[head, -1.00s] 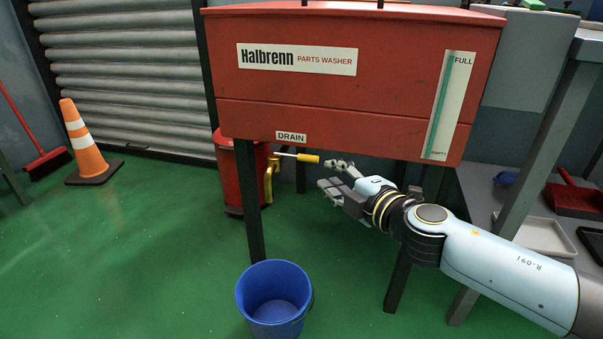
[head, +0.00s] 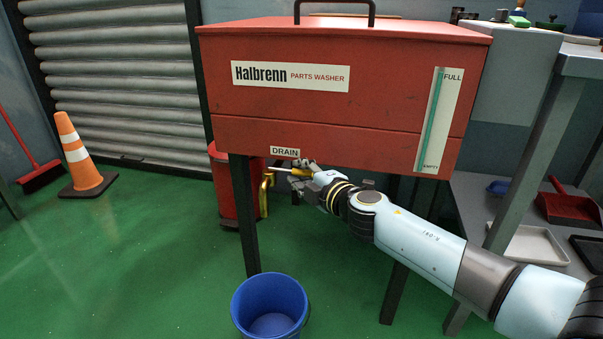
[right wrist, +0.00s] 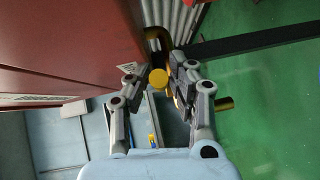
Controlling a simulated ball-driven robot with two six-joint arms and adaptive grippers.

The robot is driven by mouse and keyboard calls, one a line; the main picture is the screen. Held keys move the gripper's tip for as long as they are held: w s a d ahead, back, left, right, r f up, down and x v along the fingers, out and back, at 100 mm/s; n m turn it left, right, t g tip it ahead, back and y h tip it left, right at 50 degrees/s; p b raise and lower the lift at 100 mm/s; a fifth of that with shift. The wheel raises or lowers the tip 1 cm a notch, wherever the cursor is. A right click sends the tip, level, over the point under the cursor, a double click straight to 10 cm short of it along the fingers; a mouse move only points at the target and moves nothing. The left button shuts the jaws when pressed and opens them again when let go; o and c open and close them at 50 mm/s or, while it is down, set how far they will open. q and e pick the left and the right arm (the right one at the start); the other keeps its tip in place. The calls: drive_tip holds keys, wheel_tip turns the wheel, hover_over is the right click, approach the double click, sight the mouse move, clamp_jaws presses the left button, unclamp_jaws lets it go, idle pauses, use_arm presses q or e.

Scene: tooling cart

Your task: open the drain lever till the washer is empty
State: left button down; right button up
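The red parts washer (head: 330,110) has a gauge (head: 438,120) whose green column reaches close to FULL. Under the DRAIN label, the brass drain spout (head: 265,195) points down. The drain lever (head: 280,169) sticks out level to the right, with a yellow grip. My right gripper (head: 303,172) is at the grip's end. In the right wrist view, the round yellow grip end (right wrist: 158,79) sits between the fingers of the gripper (right wrist: 154,74), which look open around it; firm contact cannot be told. My left gripper is not in view.
A blue bucket (head: 270,308) stands on the green floor below and in front of the spout. A red bin (head: 222,190) is behind the washer's left leg (head: 244,215). A grey bench (head: 545,130) stands at the right. An orange cone (head: 80,155) is far left.

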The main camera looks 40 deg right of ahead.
clamp_jaws()
